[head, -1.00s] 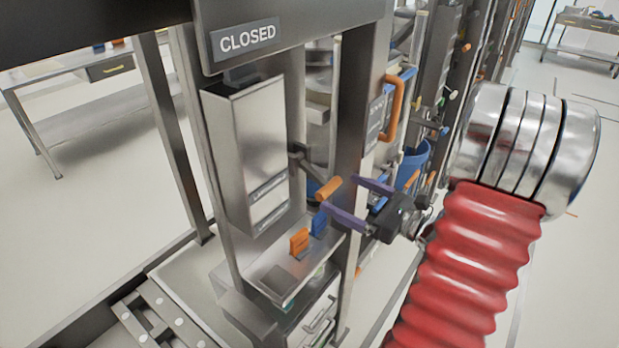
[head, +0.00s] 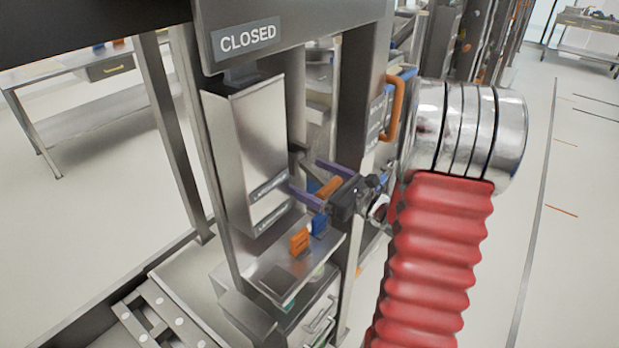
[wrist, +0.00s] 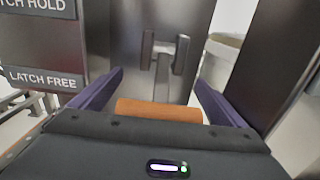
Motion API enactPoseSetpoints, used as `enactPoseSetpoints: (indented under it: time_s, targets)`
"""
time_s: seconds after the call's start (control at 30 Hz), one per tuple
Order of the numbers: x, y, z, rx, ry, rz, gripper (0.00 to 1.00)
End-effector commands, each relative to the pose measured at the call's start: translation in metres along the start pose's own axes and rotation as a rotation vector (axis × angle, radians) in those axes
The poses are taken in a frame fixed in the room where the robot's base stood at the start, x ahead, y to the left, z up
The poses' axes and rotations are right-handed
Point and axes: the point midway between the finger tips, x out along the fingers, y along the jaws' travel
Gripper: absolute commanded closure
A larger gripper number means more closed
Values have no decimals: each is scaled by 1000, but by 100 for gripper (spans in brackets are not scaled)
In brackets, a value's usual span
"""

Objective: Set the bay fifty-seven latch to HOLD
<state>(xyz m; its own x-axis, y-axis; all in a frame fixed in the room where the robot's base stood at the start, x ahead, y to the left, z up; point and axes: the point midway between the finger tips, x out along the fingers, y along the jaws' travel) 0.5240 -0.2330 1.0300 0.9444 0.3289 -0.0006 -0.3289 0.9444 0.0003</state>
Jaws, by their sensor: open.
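The latch's orange handle (head: 328,187) sits at the end of a dark lever beside a metal box (head: 258,150). My gripper (head: 305,176) is open, with its purple fingers on either side of the handle. In the wrist view the handle (wrist: 158,110) lies crosswise between the fingers, near the palm; I cannot tell whether it touches. A plate at the left carries the label LATCH HOLD (wrist: 38,5) above the label LATCH FREE (wrist: 42,79). The same two labels look too small to read in the head view. No bay number is readable.
A CLOSED sign (head: 248,38) hangs above the box. An orange tag (head: 299,242) and a blue tag (head: 319,225) stand on a shelf below the handle. A dark post with an orange grab handle (head: 396,108) stands close to my arm. Open floor lies at the right.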

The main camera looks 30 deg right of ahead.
Motion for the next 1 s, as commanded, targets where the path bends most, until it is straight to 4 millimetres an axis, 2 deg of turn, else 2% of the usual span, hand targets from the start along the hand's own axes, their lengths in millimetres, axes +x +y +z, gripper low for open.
enactPoseSetpoints:
  time_s: [0.37, 1.0]
  targets:
    - [4, 0, 0, 0, 0, 0, 6]
    - [3, 0, 0, 0, 0, 0, 51]
